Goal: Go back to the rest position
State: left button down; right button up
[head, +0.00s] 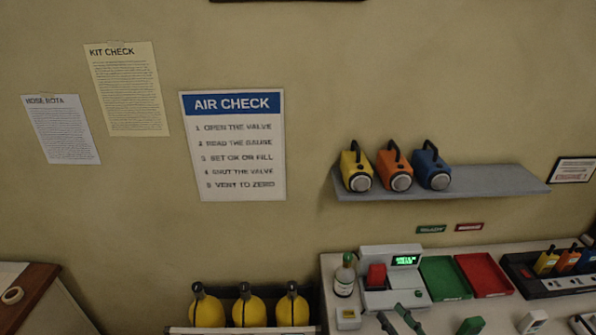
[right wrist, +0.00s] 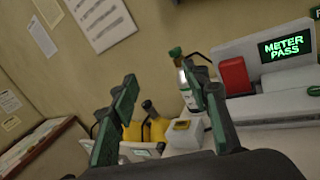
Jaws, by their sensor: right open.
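My right gripper (head: 398,319) shows at the bottom edge of the head view, over the front of the console near the meter. Its two green-padded fingers stand apart in the right wrist view (right wrist: 160,80), with nothing between them that they grip. Beyond them are a bottle and yellow cylinders. The meter (head: 392,277) has a lit green display, which reads METER PASS in the right wrist view (right wrist: 285,58). A red block (head: 376,275) sits at its left side. My left gripper is not in view.
A green tray (head: 445,277) and a red tray (head: 484,274) lie right of the meter. A bottle (head: 344,277) stands left of it. Yellow cylinders (head: 249,307) stand lower left. A wall shelf (head: 490,182) holds three lamps.

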jog(key=s+d+m+t+h, duration=0.1)
jog(key=d+m+t+h, duration=0.1)
jog(key=d+m+h, duration=1.25)
jog(key=s+d+f+m+g, duration=0.4)
jog(key=s+f+m+g, duration=0.35)
jog(key=f+m, duration=0.55)
jog(key=s+a+f+m+g+y, duration=0.35)
jog(key=s+a+f+m, duration=0.2)
jog(key=s, duration=0.35)
jog(key=s+a+f+m+g+y, duration=0.2)
jog(key=s+a+f+m+g, duration=0.2)
jog(key=s+f+m, duration=0.3)
notch_tip(320, 180, down, 28)
jog(key=s+a+n+g+b, duration=0.1)
jog(key=s+n+b, duration=0.1)
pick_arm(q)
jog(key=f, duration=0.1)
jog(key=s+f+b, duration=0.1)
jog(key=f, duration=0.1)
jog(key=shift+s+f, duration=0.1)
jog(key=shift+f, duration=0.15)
pick_arm(e)
jog(key=s+f+g, duration=0.1)
jog(key=s+f, duration=1.9)
jog(key=f, duration=0.2)
jog(key=shift+a+g, duration=0.25)
jog(key=shift+g, duration=0.15)
